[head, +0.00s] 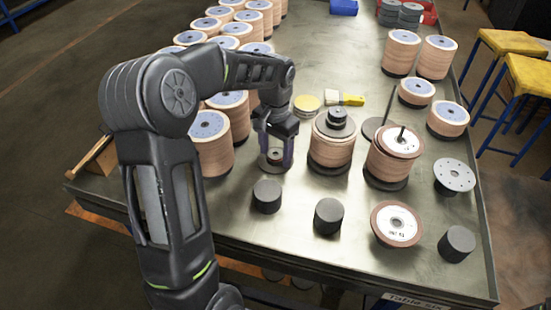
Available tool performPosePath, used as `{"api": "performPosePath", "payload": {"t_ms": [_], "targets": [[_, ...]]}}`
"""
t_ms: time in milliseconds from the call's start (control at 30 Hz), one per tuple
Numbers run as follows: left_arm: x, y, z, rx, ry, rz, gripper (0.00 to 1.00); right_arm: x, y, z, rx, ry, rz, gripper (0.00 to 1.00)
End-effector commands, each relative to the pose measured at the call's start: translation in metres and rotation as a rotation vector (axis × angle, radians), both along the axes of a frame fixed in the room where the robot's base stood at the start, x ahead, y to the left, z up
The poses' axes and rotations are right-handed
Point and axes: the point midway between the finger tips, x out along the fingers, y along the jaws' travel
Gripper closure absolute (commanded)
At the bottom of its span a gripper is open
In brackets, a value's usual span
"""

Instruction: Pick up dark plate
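My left gripper (275,161) points down at the near middle of the table. Its two fingers are apart, on either side of a small round item with a reddish part (275,153); I cannot tell whether they touch it. A dark round base, partly hidden, shows at the fingertips. Several dark pieces could be the dark plate: a flat dark disc (371,127) partly hidden behind a disc stack, and a dark plate (335,128) on top of the middle stack, with a smaller dark piece on it. My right gripper is not in view.
Dark cylinders (267,196) stand near the table's (290,228) front edge. Stacks of flap discs (393,160) stand right of the gripper, and many more (208,140) stand left. A yellow-handled brush (347,100) lies behind.

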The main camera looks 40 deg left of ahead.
Motion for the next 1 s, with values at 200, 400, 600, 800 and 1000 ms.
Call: {"api": "performPosePath", "payload": {"t_ms": [200,400,600,800,1000], "targets": [[0.0000,0.0000,0.0000,0.000,0.000,0.000,0.59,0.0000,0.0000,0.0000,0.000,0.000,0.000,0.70],[0.0000,0.0000,0.0000,0.000,0.000,0.000,0.75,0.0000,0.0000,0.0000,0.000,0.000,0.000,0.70],[0.0000,0.0000,0.0000,0.000,0.000,0.000,0.91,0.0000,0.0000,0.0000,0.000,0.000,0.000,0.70],[-0.0001,0.0000,0.0000,0.000,0.000,0.000,1.00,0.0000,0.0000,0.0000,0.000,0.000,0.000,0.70],[0.0004,0.0000,0.0007,0.000,-0.001,0.000,1.00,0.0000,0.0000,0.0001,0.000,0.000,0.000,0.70]]}}
